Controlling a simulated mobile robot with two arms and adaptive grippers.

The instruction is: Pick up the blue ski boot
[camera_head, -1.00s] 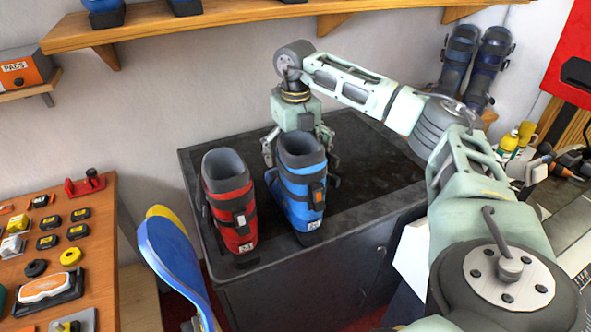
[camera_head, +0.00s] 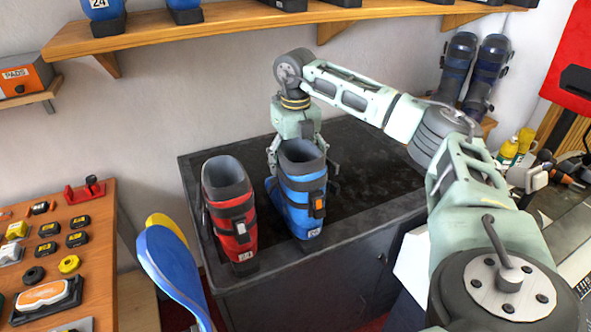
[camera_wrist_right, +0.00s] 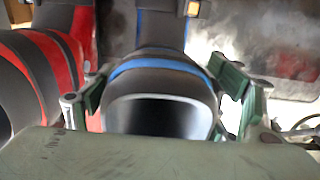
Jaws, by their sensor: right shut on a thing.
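The blue ski boot (camera_head: 296,205) stands upright on the dark bench top (camera_head: 365,165), with black straps and an orange buckle. My right gripper (camera_head: 303,160) reaches down from behind and above and is shut on the boot's upper cuff. In the right wrist view the dark open cuff of the blue boot (camera_wrist_right: 160,85) sits between the two green fingers (camera_wrist_right: 160,92). The boot's sole appears to be on the bench; a small lift cannot be told. My left gripper is not in view.
A red ski boot (camera_head: 231,208) stands close to the left of the blue one. Blue skis (camera_head: 172,262) lean in front of the bench at left. A wooden shelf (camera_head: 230,32) with boots runs above. The bench's right part is clear.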

